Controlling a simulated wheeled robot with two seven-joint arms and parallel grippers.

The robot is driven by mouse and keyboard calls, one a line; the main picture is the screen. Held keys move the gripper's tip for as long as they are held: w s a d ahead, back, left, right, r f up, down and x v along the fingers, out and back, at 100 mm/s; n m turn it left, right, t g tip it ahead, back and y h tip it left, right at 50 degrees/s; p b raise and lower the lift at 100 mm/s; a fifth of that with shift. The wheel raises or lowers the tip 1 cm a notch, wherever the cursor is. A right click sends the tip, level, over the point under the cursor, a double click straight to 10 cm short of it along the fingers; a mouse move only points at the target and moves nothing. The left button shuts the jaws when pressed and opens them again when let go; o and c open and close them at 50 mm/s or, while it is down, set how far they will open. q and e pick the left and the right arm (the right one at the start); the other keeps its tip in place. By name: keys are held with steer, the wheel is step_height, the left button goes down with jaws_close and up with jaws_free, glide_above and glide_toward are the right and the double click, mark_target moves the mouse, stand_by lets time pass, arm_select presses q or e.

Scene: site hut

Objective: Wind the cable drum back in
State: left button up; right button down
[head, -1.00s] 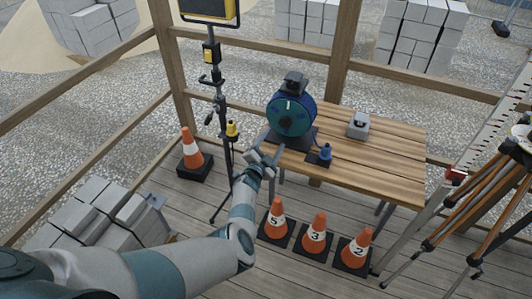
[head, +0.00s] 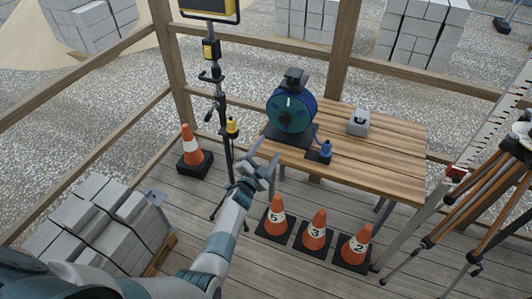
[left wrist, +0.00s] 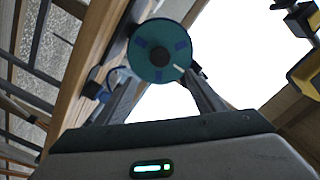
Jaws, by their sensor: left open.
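The cable drum (head: 290,110) is a blue-green reel on a dark stand at the left end of the wooden table (head: 385,165). A blue plug-like piece (head: 325,150) stands on a dark base at the table's front edge, right of the drum. My left gripper (head: 262,160) is open and empty, just in front of the table's left front corner and below the drum. In the left wrist view the drum's round face (left wrist: 159,50) shows beyond the two fingers, apart from them. My right gripper is not in view.
Three numbered orange cones (head: 316,232) stand on the floor before the table. A lamp stand (head: 228,130) and another cone (head: 191,148) are to the left. A grey box (head: 358,122) sits on the table. A tripod (head: 470,205) stands at right.

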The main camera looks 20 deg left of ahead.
arm_select(q)
steer(key=shift+s+r, duration=0.1)
steer(key=shift+s, duration=0.55)
